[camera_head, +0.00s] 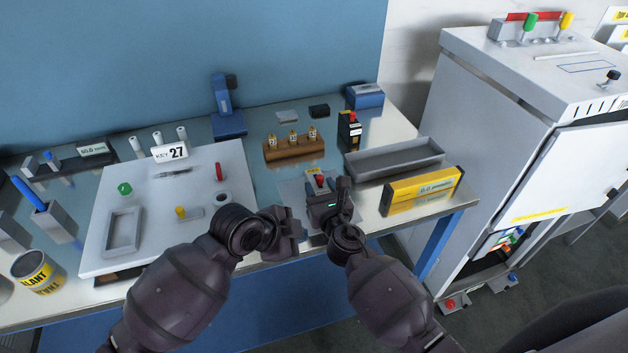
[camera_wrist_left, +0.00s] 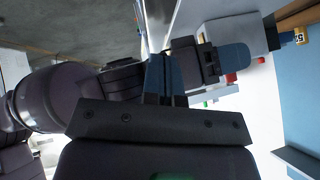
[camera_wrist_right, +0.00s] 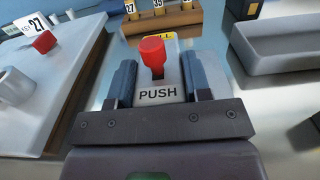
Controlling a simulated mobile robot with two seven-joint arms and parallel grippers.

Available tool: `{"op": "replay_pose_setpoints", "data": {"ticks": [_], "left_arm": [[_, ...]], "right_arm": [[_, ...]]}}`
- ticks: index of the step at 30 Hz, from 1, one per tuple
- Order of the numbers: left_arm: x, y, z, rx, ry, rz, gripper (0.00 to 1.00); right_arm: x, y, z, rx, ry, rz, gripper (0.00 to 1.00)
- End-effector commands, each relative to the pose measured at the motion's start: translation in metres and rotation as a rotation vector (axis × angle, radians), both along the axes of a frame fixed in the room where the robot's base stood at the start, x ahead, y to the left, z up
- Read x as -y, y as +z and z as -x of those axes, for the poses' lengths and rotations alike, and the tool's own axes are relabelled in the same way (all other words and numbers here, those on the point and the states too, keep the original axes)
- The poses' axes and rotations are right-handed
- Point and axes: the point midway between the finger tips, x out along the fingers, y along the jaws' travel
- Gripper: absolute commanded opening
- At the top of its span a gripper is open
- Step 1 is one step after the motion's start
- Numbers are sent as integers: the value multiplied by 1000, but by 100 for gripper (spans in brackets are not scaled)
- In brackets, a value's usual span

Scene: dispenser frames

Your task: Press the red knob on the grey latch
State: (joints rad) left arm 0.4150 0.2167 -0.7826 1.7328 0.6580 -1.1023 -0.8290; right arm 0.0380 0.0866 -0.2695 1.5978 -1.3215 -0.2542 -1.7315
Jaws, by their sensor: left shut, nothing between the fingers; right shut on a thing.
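The red knob (camera_head: 319,179) stands on the grey latch near the table's front edge. In the right wrist view the red knob (camera_wrist_right: 153,50) rises from a slot in the pale grey latch (camera_wrist_right: 172,78), which bears the word PUSH. My right gripper (camera_wrist_right: 160,78) has one finger on each side of the latch body and is shut on it, below the knob. In the head view my right gripper (camera_head: 330,197) hides part of the latch. My left gripper (camera_head: 291,222) is shut and empty, just left of the right one; its closed fingers (camera_wrist_left: 165,78) show in the left wrist view.
A white board (camera_head: 100,225) with small coloured knobs lies to the left. A wooden block (camera_head: 290,152) with numbered tags stands behind the latch. A grey tray (camera_head: 395,160) and a yellow box (camera_head: 422,190) stand to the right. A grey cabinet (camera_head: 480,130) stands farther right.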

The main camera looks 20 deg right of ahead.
Motion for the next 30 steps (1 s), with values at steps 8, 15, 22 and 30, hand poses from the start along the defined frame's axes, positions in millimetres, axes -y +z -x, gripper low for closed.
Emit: {"op": "replay_pose_setpoints", "data": {"ticks": [8, 15, 22, 30], "left_arm": [[-6, 69, -61, 82, 34, -173, 0], [4, 116, -71, 96, -40, -177, 0], [9, 128, -70, 96, -77, -162, 0], [9, 127, -70, 95, -76, -162, 0]], "right_arm": [[0, 0, 0, 0, 0, 0, 11], [0, 0, 0, 0, 0, 0, 11], [0, 0, 0, 0, 0, 0, 11], [0, 0, 0, -1, 0, 0, 11]]}}
